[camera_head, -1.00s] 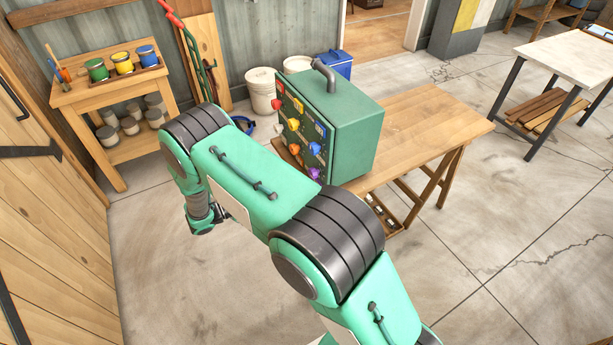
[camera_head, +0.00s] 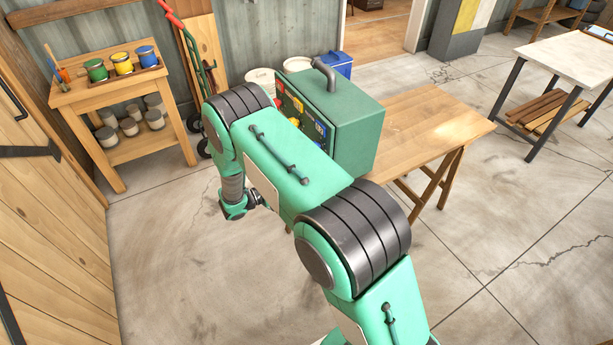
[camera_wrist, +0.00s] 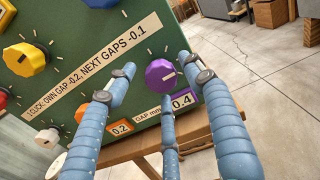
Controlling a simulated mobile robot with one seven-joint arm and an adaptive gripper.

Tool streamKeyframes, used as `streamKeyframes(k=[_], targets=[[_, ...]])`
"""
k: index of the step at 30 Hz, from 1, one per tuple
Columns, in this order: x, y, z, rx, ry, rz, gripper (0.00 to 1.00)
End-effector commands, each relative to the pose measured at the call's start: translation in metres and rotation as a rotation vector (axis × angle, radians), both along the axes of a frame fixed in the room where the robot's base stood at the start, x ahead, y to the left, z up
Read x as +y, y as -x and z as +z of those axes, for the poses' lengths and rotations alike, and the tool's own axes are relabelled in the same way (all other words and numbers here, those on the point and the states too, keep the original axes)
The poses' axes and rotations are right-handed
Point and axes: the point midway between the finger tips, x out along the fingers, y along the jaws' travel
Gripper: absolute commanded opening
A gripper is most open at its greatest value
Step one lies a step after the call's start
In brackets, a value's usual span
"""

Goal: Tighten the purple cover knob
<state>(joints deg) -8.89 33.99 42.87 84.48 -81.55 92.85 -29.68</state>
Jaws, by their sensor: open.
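The purple knob (camera_wrist: 162,76) is on the green box's panel, near its edge in the wrist view, beside a purple tag (camera_wrist: 183,101) reading 0.4. A pale pointer line marks its face. My gripper (camera_wrist: 160,82) is open. Its three blue fingers spread around the knob in the picture, and I see none touching it. In the head view my gripper (camera_head: 240,206) hangs low, left of the green box (camera_head: 358,135), and my arm hides the panel's lower part, with the purple knob.
Yellow (camera_wrist: 24,60) and blue (camera_wrist: 108,3) knobs sit on the same panel, with a strip (camera_wrist: 95,65) reading "1 CLICK: OWN GAP -0.2, NEXT GAPS -0.1". An orange tag (camera_wrist: 120,127) reads 0.2. The box stands on a wooden table (camera_head: 430,125). Floor left of my arm is clear.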

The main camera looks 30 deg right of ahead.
Motion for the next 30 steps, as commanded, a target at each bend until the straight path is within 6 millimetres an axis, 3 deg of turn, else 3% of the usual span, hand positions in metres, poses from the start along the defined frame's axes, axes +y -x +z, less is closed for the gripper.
streamKeyframes(k=[8, 12, 15, 30], targets=[[-0.0002, -0.0001, 0.0002, 0.000, 0.000, 0.000, 0.51], [-0.0001, 0.0000, 0.0002, 0.000, 0.000, 0.000, 0.23], [-0.0001, -0.0001, 0.0005, 0.000, 0.000, 0.000, 0.08], [0.0000, -0.0006, 0.0020, -0.008, 0.002, -0.001, 0.08]])
